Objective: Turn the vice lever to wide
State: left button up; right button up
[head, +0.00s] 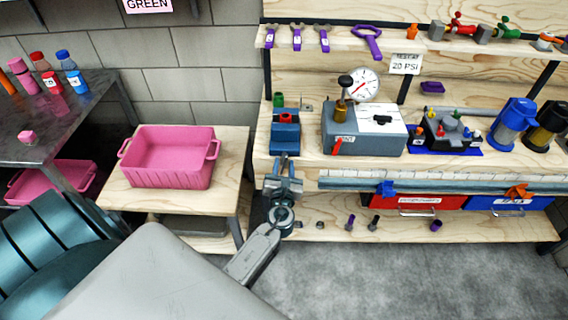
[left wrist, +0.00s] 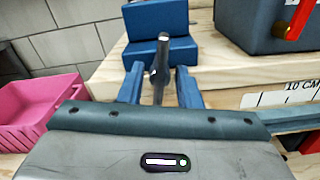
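The blue vice (head: 285,138) stands at the left front edge of the wooden workbench. It also shows at the top of the left wrist view (left wrist: 160,48). Its grey metal lever (left wrist: 160,68) points out toward me from the vice's front. My left gripper (head: 282,178) is just in front of the vice at the bench edge. In the left wrist view my left gripper's two blue fingers (left wrist: 161,88) are apart, one on each side of the lever, with gaps showing. The lever's near end is partly hidden by the gripper body. My right gripper is not in view.
A grey box with a gauge (head: 364,130) stands right of the vice. A small green-topped item (head: 279,100) sits behind the vice. A pink bin (head: 168,160) is on a lower wooden table at left. A ruler strip (head: 420,175) runs along the bench front, above red and blue drawers (head: 510,204).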

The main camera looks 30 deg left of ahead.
pick_arm(q)
jog(key=shift+w+a, duration=0.15)
jog(key=shift+w, duration=0.1)
